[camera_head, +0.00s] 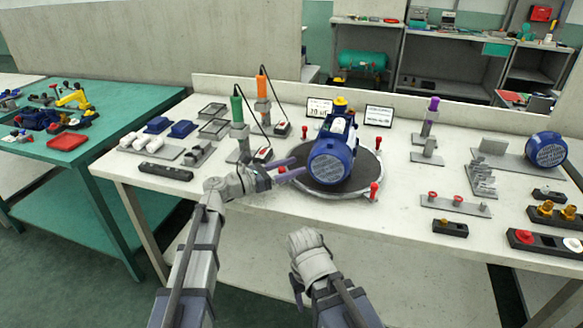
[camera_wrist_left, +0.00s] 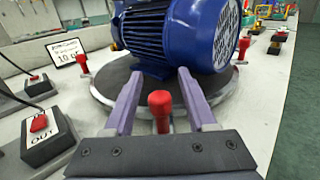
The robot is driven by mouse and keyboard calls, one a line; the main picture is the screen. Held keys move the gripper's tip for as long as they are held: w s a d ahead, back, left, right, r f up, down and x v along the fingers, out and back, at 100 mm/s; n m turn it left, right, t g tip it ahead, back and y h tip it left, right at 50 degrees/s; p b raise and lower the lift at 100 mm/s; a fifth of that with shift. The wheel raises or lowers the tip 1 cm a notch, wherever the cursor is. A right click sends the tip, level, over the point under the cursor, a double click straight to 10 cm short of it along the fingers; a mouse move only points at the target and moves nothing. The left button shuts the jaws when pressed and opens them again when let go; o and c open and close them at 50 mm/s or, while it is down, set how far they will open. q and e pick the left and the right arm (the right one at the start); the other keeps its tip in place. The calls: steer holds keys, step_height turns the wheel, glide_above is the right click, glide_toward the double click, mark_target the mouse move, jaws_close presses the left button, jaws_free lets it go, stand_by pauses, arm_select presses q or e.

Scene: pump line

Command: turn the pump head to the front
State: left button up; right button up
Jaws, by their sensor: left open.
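The blue pump unit (camera_head: 333,150) lies on a round turntable (camera_head: 368,180) with a dark top and metal rim. Its round grey end plate faces toward me; the far end is mostly hidden behind the blue body. Red upright handles stand around the rim. My left gripper (camera_head: 299,168) is open at the turntable's left edge. In the left wrist view its purple fingers stand either side of one red handle (camera_wrist_left: 160,108), with gaps on both sides. The blue body (camera_wrist_left: 175,35) is just beyond the fingertips. My right wrist shows low in the middle, its fingers hidden.
Two small signs (camera_head: 379,116) stand behind the turntable. A black OUT box with a red button (camera_wrist_left: 40,125) is left of the fingers. Green and orange tools (camera_head: 238,110) stand left. Metal brackets (camera_head: 482,180) and another blue motor (camera_head: 546,149) are right.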

arm_select(q)
jaws_close()
stand_by(0.3)
stand_by(1.1)
